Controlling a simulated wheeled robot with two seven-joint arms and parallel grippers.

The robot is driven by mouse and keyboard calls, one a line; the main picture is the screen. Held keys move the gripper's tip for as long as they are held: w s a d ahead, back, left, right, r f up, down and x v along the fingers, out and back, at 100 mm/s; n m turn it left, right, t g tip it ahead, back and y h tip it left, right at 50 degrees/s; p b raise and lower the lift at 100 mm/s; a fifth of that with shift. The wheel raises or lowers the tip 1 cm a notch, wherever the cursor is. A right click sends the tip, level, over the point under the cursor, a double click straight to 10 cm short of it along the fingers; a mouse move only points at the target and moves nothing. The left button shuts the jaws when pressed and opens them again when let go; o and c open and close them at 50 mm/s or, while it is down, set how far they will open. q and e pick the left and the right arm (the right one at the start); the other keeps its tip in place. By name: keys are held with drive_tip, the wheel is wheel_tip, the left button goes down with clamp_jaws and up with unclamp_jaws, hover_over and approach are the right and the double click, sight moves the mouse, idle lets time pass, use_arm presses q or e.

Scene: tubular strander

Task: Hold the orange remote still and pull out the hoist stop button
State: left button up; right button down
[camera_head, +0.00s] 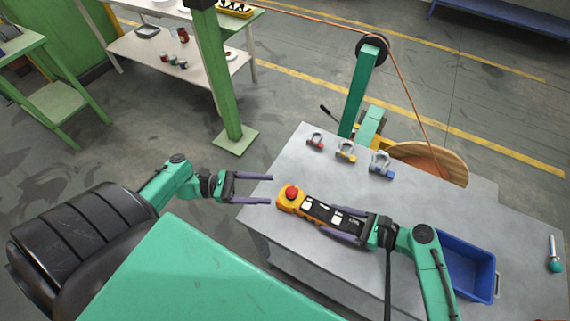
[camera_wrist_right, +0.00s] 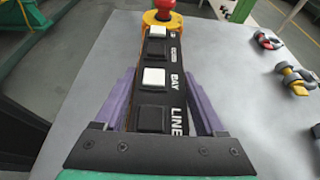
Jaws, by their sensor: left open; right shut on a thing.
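The orange remote (camera_head: 321,211) lies on the grey table, with black and white buttons along its dark face. The red hoist stop button (camera_head: 291,192) sits on its orange left end; it also shows at the top of the right wrist view (camera_wrist_right: 165,5). My right gripper (camera_head: 334,221) is shut on the remote's right part, one purple finger along each side, also seen in the right wrist view (camera_wrist_right: 158,95). My left gripper (camera_head: 271,189) is open and empty, just left of the stop button, its fingers pointing toward it. I cannot tell its exact height above the table.
Red (camera_head: 315,141), yellow (camera_head: 346,152) and blue (camera_head: 381,165) shackles stand at the back of the table (camera_head: 430,204). A blue bin (camera_head: 468,266) is at the right, with a teal-tipped tool (camera_head: 555,256) beyond it. A green post (camera_head: 359,90) rises behind the table.

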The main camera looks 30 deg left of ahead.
use_arm(q)
drive_tip(key=shift+s+a, duration=0.25)
drive_tip(key=shift+a, duration=0.3)
use_arm(e)
unclamp_jaws()
